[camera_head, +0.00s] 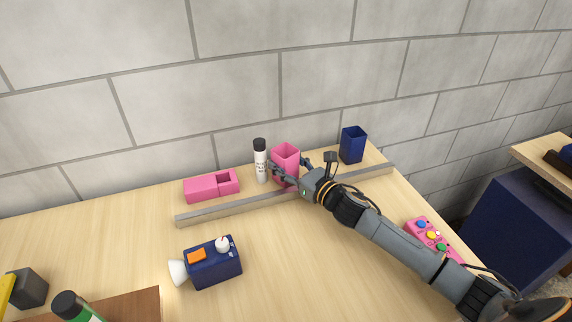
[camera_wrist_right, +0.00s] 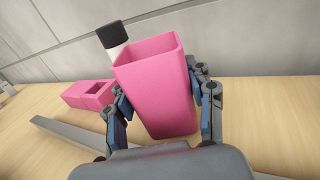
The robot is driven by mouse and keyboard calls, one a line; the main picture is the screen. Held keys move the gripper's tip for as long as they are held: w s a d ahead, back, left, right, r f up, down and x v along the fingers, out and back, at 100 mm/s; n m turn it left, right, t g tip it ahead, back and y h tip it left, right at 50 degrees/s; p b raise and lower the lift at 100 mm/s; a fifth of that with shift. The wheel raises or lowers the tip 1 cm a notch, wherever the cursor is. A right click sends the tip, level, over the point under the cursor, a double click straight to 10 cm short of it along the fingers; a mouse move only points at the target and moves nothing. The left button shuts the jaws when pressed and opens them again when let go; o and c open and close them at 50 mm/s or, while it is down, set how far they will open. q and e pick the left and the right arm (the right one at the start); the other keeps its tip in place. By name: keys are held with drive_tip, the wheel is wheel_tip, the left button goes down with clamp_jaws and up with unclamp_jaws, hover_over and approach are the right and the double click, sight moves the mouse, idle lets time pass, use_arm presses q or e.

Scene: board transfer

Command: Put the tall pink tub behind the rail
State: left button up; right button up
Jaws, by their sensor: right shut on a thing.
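The tall pink tub (camera_head: 286,157) is an open-topped square container. It is near the back wall, at the rail, between a white bottle and a dark blue tub. My right gripper (camera_head: 290,172) is shut on it, with one finger on each side. In the right wrist view the pink tub (camera_wrist_right: 160,90) stands between the two fingers of the gripper (camera_wrist_right: 160,112), slightly tilted in the picture. The grey rail (camera_head: 230,208) runs across the table in front of it. The tub's base is hidden in the head view. I cannot tell whether it touches the table. My left gripper is not in view.
Behind the rail are a low pink box (camera_head: 205,188), a white bottle with black cap (camera_head: 261,165) close to the tub, and a dark blue tub (camera_head: 352,146). In front are a blue camera-like object (camera_head: 215,268) and a pink button box (camera_head: 430,236).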

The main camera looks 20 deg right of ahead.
drive_tip(key=shift+f, duration=0.4)
drive_tip(key=shift+f, duration=0.15)
drive_tip(key=o, duration=1.1)
drive_tip(key=shift+o, duration=0.2)
